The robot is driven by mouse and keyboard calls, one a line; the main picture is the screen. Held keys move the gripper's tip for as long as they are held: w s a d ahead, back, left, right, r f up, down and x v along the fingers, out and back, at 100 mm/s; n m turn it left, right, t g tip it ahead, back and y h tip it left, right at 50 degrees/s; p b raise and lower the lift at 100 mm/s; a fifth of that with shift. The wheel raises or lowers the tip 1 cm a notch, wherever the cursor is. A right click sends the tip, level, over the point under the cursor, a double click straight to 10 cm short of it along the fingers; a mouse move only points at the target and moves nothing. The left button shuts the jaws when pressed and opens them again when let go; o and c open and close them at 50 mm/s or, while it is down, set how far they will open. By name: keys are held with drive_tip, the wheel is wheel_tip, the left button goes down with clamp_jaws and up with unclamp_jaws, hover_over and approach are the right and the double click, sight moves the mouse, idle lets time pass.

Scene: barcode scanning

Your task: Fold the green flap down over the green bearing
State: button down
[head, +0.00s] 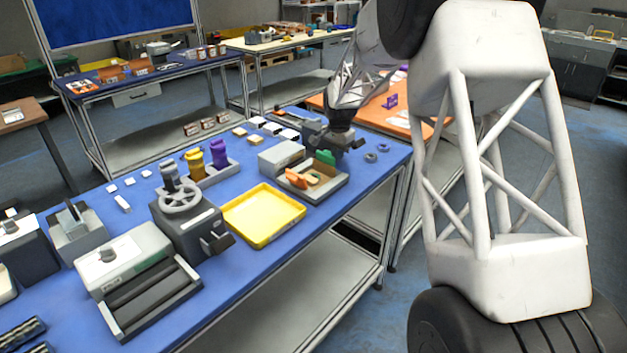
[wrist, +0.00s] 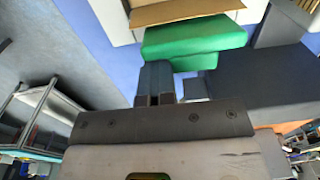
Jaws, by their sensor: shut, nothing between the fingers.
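The green flap (head: 325,157) stands up at the back of a grey fixture (head: 330,190) near the right end of the blue table. In the wrist view the green flap (wrist: 195,38) is a thick green block just beyond my fingertips. My gripper (wrist: 155,68) is shut and empty, its fingertips close to the flap's lower left edge. I cannot tell whether they touch it. In the head view my gripper (head: 330,144) is dark and hangs just behind the flap. The green bearing cannot be made out in either view.
Orange parts (head: 297,179) lie in the fixture beside the flap. A grey box (head: 282,157) adjoins it on the left, and a yellow tray (head: 263,214) lies further left. Two small grey rings (head: 377,152) lie on the table to the right.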

drive_tip(key=shift+g, duration=0.3)
drive_tip(key=s+a+f, duration=0.2)
drive_tip(key=s, duration=0.1)
drive_tip(key=shift+a+f, duration=0.35)
drive_tip(key=shift+a, duration=0.05)
drive_tip(key=shift+r, duration=0.1)
drive_tip(key=shift+s+a+r, duration=0.35)
drive_tip(key=shift+s+a, duration=0.05)
drive_tip(key=shift+a, duration=0.05)
drive_tip(key=shift+w+r, duration=0.1)
drive_tip(key=shift+r, duration=0.05)
drive_tip(key=w+d+r, duration=0.3)
drive_tip(key=w+d, duration=0.2)
drive_tip(key=shift+d, duration=0.15)
idle(1.1)
idle(0.4)
